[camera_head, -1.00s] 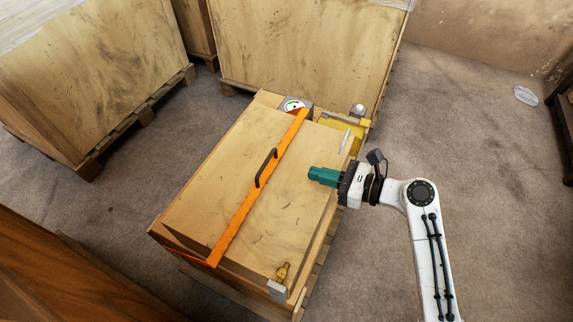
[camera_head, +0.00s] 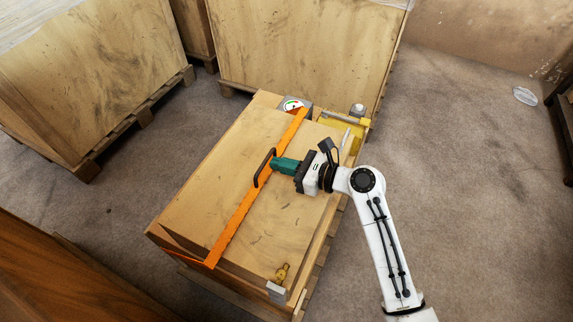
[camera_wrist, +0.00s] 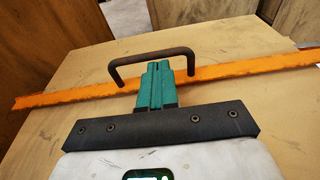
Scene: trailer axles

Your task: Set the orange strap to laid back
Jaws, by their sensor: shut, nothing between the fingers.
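The orange strap (camera_head: 236,216) runs straight across the top of the wooden crate (camera_head: 200,203), from the gauge end to the near left edge, where it bends over the side. A dark handle (camera_head: 262,166) stands up at the strap's middle. My gripper (camera_head: 274,165) is shut and empty, its green fingers pointing left at the handle. In the wrist view the strap (camera_wrist: 70,95) crosses the picture, and the handle (camera_wrist: 150,53) arches just beyond the fingertips (camera_wrist: 158,66). I cannot tell whether the fingers touch the handle or strap.
A gauge (camera_head: 293,105) and a yellow fixture with a metal bar (camera_head: 340,123) sit at the crate's far end. A brass fitting (camera_head: 282,272) is at the near right corner. Large crates (camera_head: 300,50) stand behind.

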